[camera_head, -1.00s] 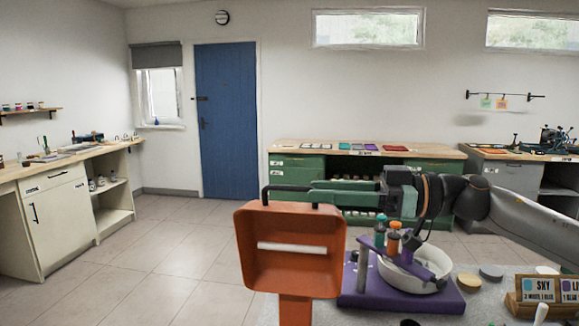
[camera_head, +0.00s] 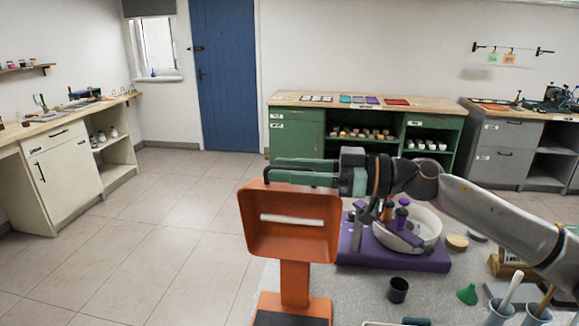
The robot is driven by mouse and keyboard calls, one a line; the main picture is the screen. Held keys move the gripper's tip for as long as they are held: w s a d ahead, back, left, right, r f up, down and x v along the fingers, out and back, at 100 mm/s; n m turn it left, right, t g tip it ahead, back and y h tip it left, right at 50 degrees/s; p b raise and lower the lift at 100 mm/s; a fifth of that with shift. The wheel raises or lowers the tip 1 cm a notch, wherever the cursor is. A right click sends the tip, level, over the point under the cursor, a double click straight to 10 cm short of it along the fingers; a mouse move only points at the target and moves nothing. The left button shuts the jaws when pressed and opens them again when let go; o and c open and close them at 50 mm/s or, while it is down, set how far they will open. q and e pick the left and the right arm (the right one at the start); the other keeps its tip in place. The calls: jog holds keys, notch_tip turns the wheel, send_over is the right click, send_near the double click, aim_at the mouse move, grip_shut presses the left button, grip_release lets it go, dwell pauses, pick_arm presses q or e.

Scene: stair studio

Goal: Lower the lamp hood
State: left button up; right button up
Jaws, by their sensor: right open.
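The orange lamp hood (camera_head: 292,246) with a pale light strip across its inside stands on an orange post (camera_head: 294,284) with a dark-topped base. Its open face is turned toward me and looks tilted up. My right gripper (camera_head: 276,172) comes in from the right, just above the hood's top edge. Its green fingers lie along that edge around the dark handle bar, which they mostly hide. It is open; I cannot tell whether a finger touches the bar. My left gripper is out of view.
A purple stand with a white bowl (camera_head: 424,226) is right of the hood, under my right arm. A black cup (camera_head: 397,290), a green funnel (camera_head: 467,293) and pots with tools (camera_head: 501,312) are on the near table. The floor to the left is clear.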

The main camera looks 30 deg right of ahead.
grip_shut()
dwell(1.3)
